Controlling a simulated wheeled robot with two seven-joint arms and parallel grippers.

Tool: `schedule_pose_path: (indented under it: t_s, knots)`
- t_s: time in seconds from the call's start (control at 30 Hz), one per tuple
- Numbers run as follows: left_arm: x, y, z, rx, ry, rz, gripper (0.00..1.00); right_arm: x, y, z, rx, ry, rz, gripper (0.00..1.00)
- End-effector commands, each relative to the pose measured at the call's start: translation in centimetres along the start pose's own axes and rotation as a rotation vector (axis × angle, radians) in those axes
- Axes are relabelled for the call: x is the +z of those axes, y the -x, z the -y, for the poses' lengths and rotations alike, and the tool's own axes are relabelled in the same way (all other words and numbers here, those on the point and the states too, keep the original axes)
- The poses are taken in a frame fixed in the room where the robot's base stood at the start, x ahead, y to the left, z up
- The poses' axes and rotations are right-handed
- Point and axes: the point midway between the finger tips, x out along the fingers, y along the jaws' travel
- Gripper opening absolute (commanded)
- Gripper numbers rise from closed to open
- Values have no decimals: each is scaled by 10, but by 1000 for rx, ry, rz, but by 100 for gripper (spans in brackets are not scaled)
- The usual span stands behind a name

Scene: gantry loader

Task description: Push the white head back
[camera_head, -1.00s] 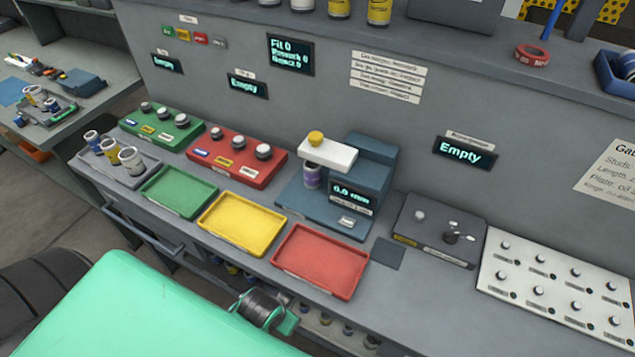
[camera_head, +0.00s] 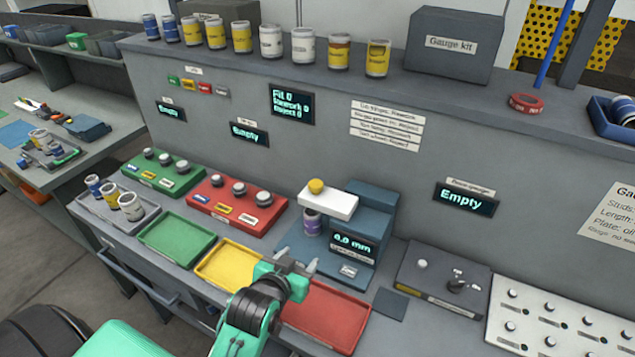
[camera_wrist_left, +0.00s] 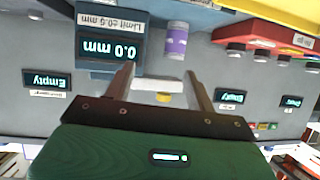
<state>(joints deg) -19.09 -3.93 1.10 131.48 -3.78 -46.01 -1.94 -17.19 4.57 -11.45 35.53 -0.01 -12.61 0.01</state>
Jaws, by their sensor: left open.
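The white head (camera_head: 329,203) is a flat white block with a yellow knob (camera_head: 316,186) on top. It juts from the blue gauge (camera_head: 371,213), above a purple-labelled can (camera_head: 312,223). The gauge's screen reads 0.0 mm. My left gripper (camera_head: 297,261) is open and empty, in front of and below the head, over the yellow and red trays. It touches nothing that I can see. In the left wrist view, which is upside down, the can (camera_wrist_left: 176,40) and the gauge screen (camera_wrist_left: 97,47) show beyond its open fingers (camera_wrist_left: 160,70). My right gripper is out of view.
A yellow tray (camera_head: 212,261) and a red tray (camera_head: 348,312) lie in front of the gauge. A red button box (camera_head: 236,204) stands to its left and a dark control box (camera_head: 440,284) to its right. The wall rises close behind.

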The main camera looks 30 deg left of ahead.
Motion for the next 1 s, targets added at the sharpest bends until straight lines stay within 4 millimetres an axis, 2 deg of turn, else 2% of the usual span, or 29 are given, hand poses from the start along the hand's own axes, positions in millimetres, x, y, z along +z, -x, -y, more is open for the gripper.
schedule_pose_path:
  t_s: [0.03, 0.1, 0.2, 0.3, 0.47, 0.57, 1.0]
  knots:
    - [-21, -9, 4, -21, 18, -87, 56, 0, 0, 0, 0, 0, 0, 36]
    - [-45, -17, 9, -46, 33, -196, 56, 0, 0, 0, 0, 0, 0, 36]
    - [-70, -22, 16, -76, 47, -312, 56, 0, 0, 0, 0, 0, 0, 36]
    - [-85, -24, 20, -95, 54, -381, 56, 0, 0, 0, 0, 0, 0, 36]
    - [-94, -28, 22, -104, 57, -417, 56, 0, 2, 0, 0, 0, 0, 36]
    - [-100, -37, 23, -103, 56, -417, 56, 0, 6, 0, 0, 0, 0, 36]
    - [-133, -112, 32, -102, 56, -413, 56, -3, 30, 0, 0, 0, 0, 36]
